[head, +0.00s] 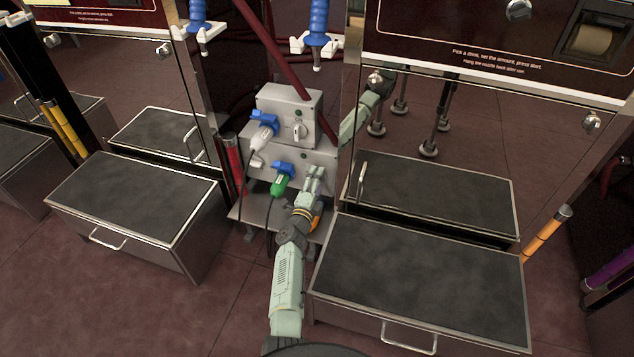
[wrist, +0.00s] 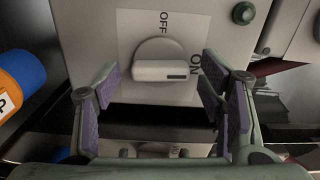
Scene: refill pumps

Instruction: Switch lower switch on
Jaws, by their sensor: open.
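The lower grey switch box (head: 262,168) stands beneath a second grey box. A blue socket with a green plug (head: 279,186) is on its front. My gripper (head: 315,178) is in front of the right part of this box and hides its switch in the head view. In the wrist view the pale rotary switch (wrist: 160,70) sits on a white plate marked OFF at the top and ON at the right. Its handle lies level, with a dark mark at its right end, on the ON side. My gripper (wrist: 162,98) is open, its purple-padded fingers apart on either side of the switch.
The upper box (head: 283,108) has its own knob (head: 299,131) and a white plug (head: 262,138). Dark-topped steps (head: 140,200) and (head: 420,280) stand left and right. Shiny pump cabinets and hanging hoses close in the gap. A blue and orange cylinder (wrist: 22,85) shows at left in the wrist view.

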